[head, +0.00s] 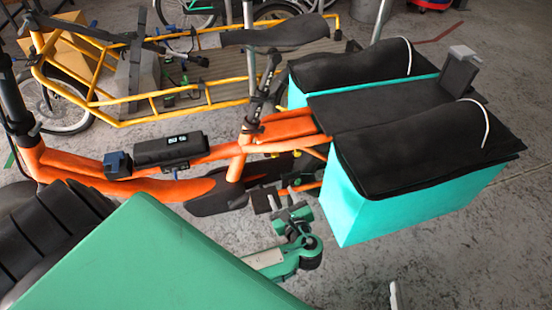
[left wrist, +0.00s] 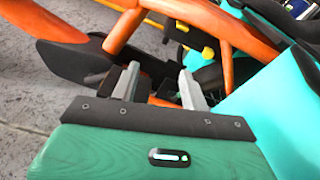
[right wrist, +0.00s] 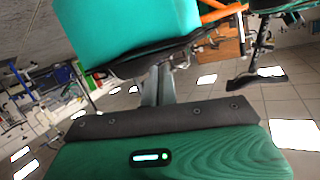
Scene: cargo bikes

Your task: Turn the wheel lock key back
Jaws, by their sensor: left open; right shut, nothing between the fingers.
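The orange cargo bike (head: 200,158) stands across the head view with teal bags (head: 385,190) over its rear. My left gripper (head: 272,194) is low beside the bike's rear frame, just left of the near bag. In the left wrist view its two fingers (left wrist: 160,84) are apart, with orange tubes (left wrist: 205,20) and a black chain guard (left wrist: 75,60) beyond them. A small yellow part (left wrist: 207,52) shows past the fingers. I cannot make out the wheel lock or its key.
A yellow-framed cargo bike (head: 205,95) stands behind the orange one. A black saddle (head: 280,33) and the near bag's black lid (head: 425,150) overhang the rear area. Grey floor (head: 480,225) is open at the right.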

